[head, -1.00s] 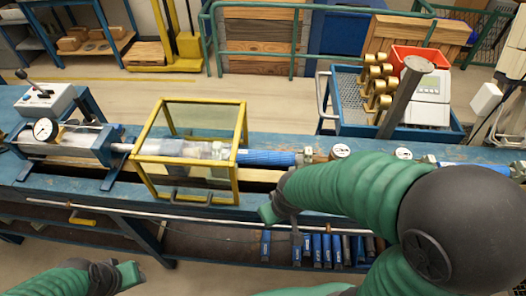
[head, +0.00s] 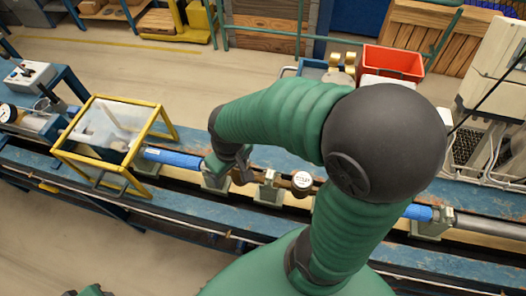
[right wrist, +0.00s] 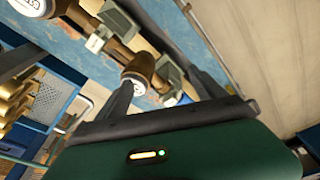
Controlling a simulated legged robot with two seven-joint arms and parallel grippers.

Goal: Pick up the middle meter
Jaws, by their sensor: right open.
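The meters are brass bodies with white round dials, in a row on the blue bench. One meter (head: 302,182) shows its dial right of my right gripper (head: 232,168). Another brass meter sits at that gripper, mostly hidden by it in the head view. In the right wrist view this meter (right wrist: 138,72) lies close to the left finger of the open gripper (right wrist: 160,80), with no grip on it. A second dial (right wrist: 28,6) is at the top left there. My arm hides part of the row, so which meter is the middle one is unclear. My left gripper (head: 90,291) barely shows at the bottom edge.
The blue bench (head: 185,195) carries clamps and blue pipe sections (head: 172,158) beside the meters. A yellow-framed clear box (head: 105,135) stands to the left. A red bin (head: 392,60) is behind the bench.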

